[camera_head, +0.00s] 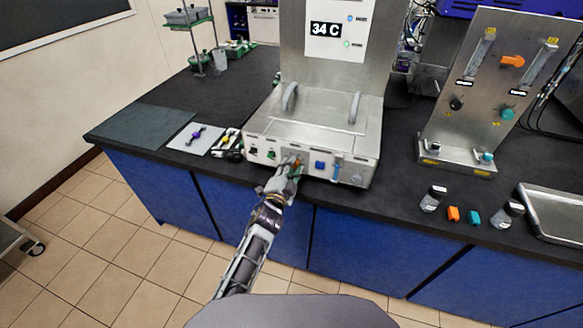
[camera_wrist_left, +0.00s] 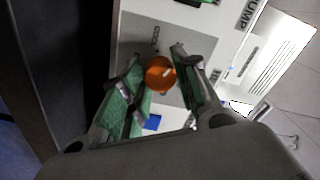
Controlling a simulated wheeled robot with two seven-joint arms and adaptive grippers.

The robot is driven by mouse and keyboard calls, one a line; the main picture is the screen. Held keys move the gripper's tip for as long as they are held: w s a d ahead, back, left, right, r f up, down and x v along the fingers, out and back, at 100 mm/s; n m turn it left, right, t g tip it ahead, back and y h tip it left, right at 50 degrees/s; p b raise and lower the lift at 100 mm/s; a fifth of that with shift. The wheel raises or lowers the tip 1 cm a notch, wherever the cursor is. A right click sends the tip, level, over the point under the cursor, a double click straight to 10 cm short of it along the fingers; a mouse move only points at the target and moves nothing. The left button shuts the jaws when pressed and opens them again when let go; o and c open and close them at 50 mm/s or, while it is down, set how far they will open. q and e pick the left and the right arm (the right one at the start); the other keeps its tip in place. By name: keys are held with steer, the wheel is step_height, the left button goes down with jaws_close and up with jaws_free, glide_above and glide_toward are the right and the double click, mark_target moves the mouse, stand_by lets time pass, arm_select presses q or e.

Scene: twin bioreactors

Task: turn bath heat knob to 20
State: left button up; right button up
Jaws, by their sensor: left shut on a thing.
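The water bath (camera_head: 315,120) is a steel box on the bench, and its display (camera_head: 326,30) reads 34 C. In the wrist view an orange round knob (camera_wrist_left: 160,73) with a light pointer mark sits on a grey plate of the front panel. My left gripper (camera_head: 292,165) is at the bath's front panel and covers most of the knob in the head view. In the wrist view the green-padded fingers of the left gripper (camera_wrist_left: 164,82) stand on either side of the knob, shut on it. The right gripper is not in view.
A blue button (camera_head: 320,165) is right of the gripper on the panel. A white mat (camera_head: 195,139) with a purple item lies left of the bath. A steel panel stand (camera_head: 490,90), bottles (camera_head: 433,198) and a tray (camera_head: 560,205) are at right.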

arm_select(q)
steer(key=shift+f+n, duration=0.1)
steer(key=shift+n, duration=0.2)
steer(key=o, duration=1)
steer(key=shift+s+a, duration=0.1)
steer(key=shift+s, duration=0.05)
steer(key=shift+v, duration=5.85)
steer(key=shift+a, duration=0.1)
